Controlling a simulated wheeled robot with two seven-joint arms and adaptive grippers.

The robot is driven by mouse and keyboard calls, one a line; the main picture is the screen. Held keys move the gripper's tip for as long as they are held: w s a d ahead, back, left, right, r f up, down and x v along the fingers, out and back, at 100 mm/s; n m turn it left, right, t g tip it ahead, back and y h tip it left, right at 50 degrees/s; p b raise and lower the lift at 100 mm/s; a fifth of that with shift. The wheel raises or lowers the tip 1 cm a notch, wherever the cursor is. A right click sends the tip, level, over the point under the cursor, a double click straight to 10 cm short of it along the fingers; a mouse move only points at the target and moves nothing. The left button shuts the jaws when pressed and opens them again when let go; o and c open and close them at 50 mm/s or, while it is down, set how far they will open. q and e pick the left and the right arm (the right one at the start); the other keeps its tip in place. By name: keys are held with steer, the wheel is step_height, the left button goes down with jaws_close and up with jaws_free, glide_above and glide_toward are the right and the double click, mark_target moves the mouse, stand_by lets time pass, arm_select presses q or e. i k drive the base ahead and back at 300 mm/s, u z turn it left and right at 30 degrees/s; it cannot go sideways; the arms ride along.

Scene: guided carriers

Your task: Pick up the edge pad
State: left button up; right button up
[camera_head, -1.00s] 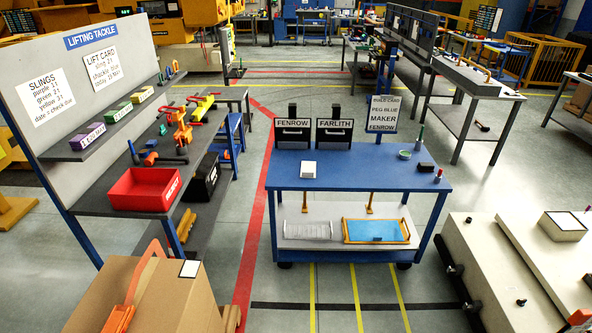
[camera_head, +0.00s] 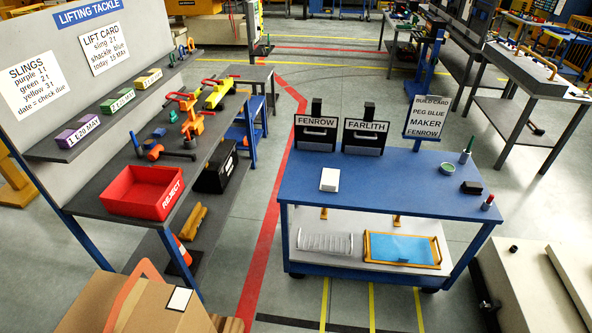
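No item is labelled as an edge pad, and I cannot tell for certain which one it is. On the lifting tackle bench (camera_head: 112,206), orange and red tackle (camera_head: 187,115) stands near a yellow and red piece (camera_head: 218,94). An orange and blue piece (camera_head: 153,151) lies in front of them. A yellow-brown block (camera_head: 193,222) lies on the shelf below. An orange angled piece (camera_head: 124,296) shows at the cardboard box (camera_head: 95,308) at bottom left. Neither gripper is in view.
A blue table (camera_head: 380,180) with a lower shelf stands at right of middle. Open floor with a red line (camera_head: 268,225) lies between them.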

mark_target(330, 177)
steer(key=z, duration=0.05)
steer(key=i, duration=1.2)
steer(key=z, duration=0.35)
